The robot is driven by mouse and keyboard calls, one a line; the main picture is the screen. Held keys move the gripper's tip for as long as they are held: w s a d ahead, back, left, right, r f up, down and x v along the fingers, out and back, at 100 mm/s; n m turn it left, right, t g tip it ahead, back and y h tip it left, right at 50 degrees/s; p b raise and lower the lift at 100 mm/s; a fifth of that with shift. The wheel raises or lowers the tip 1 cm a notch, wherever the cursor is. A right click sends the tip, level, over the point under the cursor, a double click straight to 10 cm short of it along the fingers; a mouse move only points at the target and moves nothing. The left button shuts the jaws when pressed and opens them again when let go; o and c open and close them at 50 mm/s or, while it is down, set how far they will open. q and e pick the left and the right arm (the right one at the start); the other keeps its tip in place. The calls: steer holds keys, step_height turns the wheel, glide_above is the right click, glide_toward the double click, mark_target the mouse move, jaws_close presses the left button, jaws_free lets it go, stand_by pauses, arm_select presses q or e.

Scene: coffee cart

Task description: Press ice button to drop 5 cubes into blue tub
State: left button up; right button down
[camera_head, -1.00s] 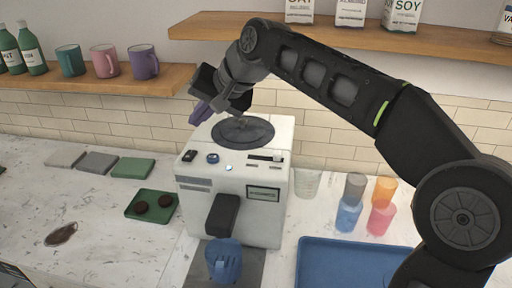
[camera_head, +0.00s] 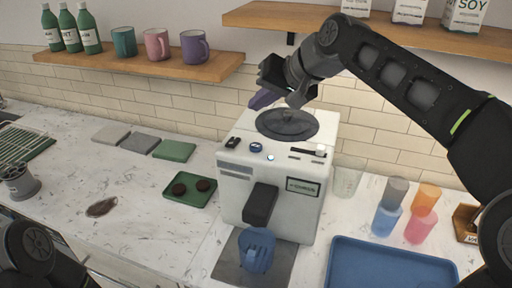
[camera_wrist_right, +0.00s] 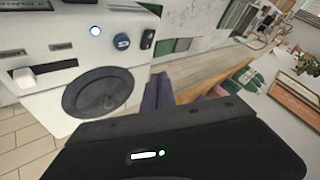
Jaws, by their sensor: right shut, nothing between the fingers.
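The white ice machine (camera_head: 232,195) stands on the counter, with a dark round lid (camera_head: 287,124) on top. My right gripper (camera_head: 262,99), with purple fingers, is shut and empty above the machine's back left, apart from the buttons.
A blue tray (camera_head: 390,268) and coloured cups (camera_head: 420,228) stand to the right. A green tray (camera_head: 172,198) with dark discs lies left of the machine. A wooden shelf (camera_head: 150,73) with mugs hangs behind. My left arm shows at the lower left.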

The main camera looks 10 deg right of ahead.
mark_target(259, 147)
steer(key=shift+f+b, duration=3.2)
steer(key=shift+f, duration=0.8)
steer(key=shift+f, duration=0.15)
steer(key=shift+f+b, duration=0.3)
steer(key=shift+b, duration=0.05)
steer(key=shift+f+b, duration=0.45)
steer(key=shift+f, duration=0.1)
steer(key=shift+r, duration=0.1)
steer(key=shift+r+p, duration=0.9)
steer(key=shift+r+p, duration=2.15)
steer(key=shift+r, duration=0.4)
